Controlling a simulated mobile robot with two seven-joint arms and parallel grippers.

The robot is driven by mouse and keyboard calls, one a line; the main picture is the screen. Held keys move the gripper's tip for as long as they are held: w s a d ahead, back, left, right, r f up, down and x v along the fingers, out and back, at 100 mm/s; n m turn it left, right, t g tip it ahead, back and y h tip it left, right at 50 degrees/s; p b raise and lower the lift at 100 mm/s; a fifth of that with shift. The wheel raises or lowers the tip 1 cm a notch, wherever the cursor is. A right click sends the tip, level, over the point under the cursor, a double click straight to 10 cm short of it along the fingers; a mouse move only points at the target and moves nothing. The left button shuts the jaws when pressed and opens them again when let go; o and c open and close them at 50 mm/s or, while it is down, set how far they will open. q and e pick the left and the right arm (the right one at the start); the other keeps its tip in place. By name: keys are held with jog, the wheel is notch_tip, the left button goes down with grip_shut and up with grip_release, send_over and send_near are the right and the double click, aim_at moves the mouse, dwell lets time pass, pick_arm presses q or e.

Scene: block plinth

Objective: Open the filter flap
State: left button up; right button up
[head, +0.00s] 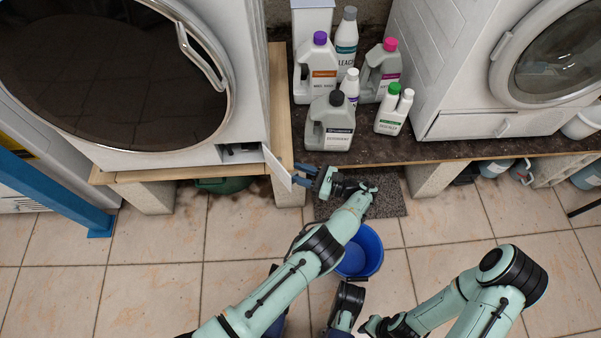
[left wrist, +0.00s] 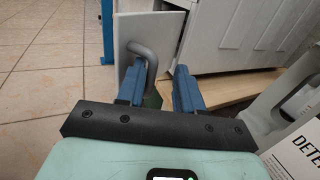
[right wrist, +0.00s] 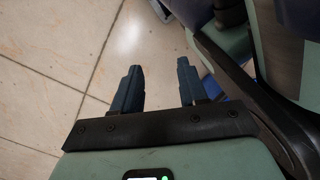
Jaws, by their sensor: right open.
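The filter flap (head: 277,168) is a small white panel at the bottom right corner of the left washing machine (head: 185,158). It stands swung out from the machine, with a dark opening (head: 242,149) beside it. In the left wrist view the flap (left wrist: 141,27) carries a grey curved handle (left wrist: 146,55). My left gripper (head: 304,174) is just right of the flap. Its blue fingers (left wrist: 160,78) are apart, with the handle close to the left finger; I cannot tell whether they touch. My right gripper (right wrist: 158,78) is open and empty above the floor.
Detergent bottles (head: 331,122) stand on the dark shelf (head: 440,150) right of the machine. A blue bucket (head: 361,252) sits on the tiles under my left arm, near a grey mat (head: 391,193). A blue post (head: 50,193) is at the left.

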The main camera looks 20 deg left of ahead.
pick_arm(q)
notch_tip(320, 180, up, 20)
jog(key=p, duration=0.6)
pick_arm(e)
jog(key=w+a+r+t, duration=0.1)
jog(key=w+r+t, duration=0.3)
jog(key=w+r, duration=0.4)
jog(key=w, duration=0.4)
jog(key=shift+a+r+n, duration=0.25)
jog(key=shift+r+n, duration=0.05)
jog(key=shift+n, duration=0.1)
